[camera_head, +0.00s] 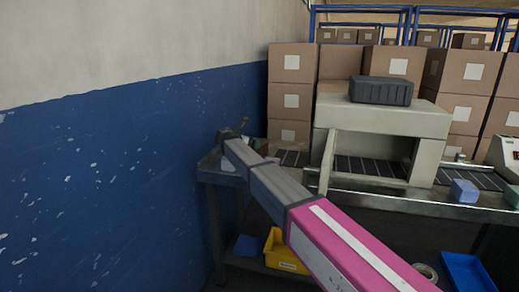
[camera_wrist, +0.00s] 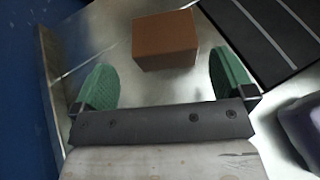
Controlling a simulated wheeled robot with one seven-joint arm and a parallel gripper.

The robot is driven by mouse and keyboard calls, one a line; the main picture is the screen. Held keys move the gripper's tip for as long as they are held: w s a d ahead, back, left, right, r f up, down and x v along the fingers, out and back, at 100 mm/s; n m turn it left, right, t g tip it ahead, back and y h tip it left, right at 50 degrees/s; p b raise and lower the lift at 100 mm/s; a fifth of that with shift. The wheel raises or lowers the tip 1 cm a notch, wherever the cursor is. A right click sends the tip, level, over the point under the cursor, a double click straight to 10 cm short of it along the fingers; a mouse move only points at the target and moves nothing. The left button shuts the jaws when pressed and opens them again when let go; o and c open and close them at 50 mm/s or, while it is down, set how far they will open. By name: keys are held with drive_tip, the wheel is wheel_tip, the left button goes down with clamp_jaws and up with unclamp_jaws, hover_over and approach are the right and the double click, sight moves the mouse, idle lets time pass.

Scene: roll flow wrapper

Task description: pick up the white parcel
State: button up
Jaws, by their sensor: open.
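My gripper (camera_wrist: 163,82) is open, with its two green fingers spread wide and nothing between the pads. A brown box (camera_wrist: 165,42) lies on the metal surface just beyond the fingertips in the wrist view. A pale purple-grey object (camera_wrist: 302,128) is cut off at the right edge; I cannot tell whether it is the white parcel. In the head view my gripper (camera_head: 234,133) is small, over the left end of the bench. A small whitish patch (camera_head: 228,165) shows below it, too small to identify. No parcel is clearly white in either view.
A conveyor belt (camera_wrist: 275,25) runs beside the metal surface and passes under a beige machine (camera_head: 385,118) with a dark case (camera_head: 381,91) on top. A blue block (camera_head: 464,191) sits right of it. A blue wall (camera_head: 110,180) stands close on the left. A yellow bin (camera_head: 284,254) is below.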

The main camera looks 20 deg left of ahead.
sight(264, 149)
drive_tip(key=shift+x, duration=2.75)
drive_tip(key=shift+s+d, duration=0.1)
drive_tip(key=shift+d, duration=0.05)
drive_tip(key=shift+c, duration=0.3)
drive_tip(key=c, duration=0.9)
drive_tip(key=shift+r, duration=0.15)
